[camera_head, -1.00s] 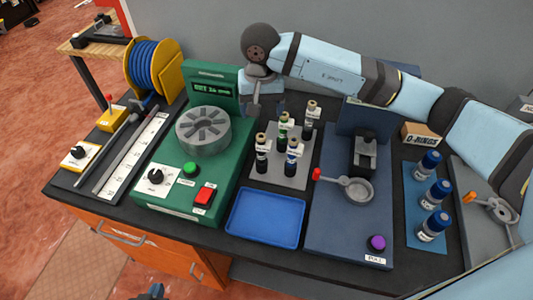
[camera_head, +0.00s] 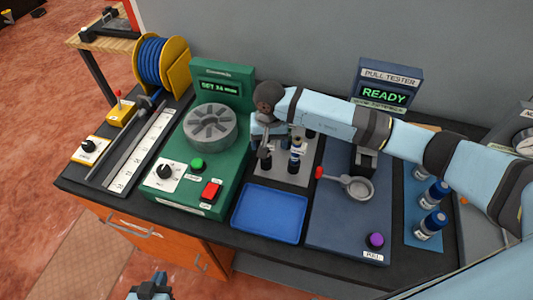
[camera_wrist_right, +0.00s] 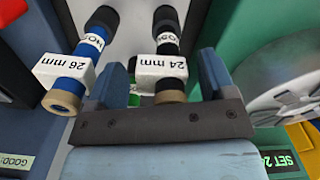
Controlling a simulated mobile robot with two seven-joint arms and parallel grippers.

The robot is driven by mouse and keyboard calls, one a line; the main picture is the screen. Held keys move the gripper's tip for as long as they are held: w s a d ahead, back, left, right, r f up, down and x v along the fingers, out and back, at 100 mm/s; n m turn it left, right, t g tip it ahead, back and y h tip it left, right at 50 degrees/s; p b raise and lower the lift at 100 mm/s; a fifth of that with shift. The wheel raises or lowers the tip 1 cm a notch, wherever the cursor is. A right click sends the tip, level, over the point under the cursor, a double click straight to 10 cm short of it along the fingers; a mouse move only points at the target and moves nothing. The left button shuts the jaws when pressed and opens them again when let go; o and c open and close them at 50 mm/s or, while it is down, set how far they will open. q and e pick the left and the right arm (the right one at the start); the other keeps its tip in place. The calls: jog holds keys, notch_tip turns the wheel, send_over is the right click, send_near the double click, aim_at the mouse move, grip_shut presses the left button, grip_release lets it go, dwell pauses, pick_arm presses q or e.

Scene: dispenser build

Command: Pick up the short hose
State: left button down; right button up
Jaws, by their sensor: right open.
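Several short upright hose pieces with pale collars, white labels and tan tops stand on a grey mat (camera_head: 300,179) behind the blue tray. In the right wrist view, a black-bodied piece labelled 24 mm (camera_wrist_right: 164,45) is between the spread fingers of my right gripper (camera_wrist_right: 162,80). A blue-banded piece labelled 26 mm (camera_wrist_right: 78,62) stands outside the left finger. In the head view my right gripper (camera_head: 265,148) is low over the mat's left side and hides some pieces; another piece (camera_head: 295,157) shows beside it. My left gripper (camera_head: 152,287) is at the bottom edge, its jaws unclear.
A green machine (camera_head: 180,188) with a grey round chuck stands left of the mat. The blue tray (camera_head: 269,213) is empty. The pull tester (camera_head: 340,229) is to the right. A blue hose reel (camera_head: 158,62) and ruler (camera_head: 139,150) are at the left.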

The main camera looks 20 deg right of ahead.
grip_shut()
jog(key=shift+r, duration=0.1)
pick_arm(q)
jog(key=shift+f, duration=0.1)
pick_arm(e)
jog(key=shift+r, duration=0.1)
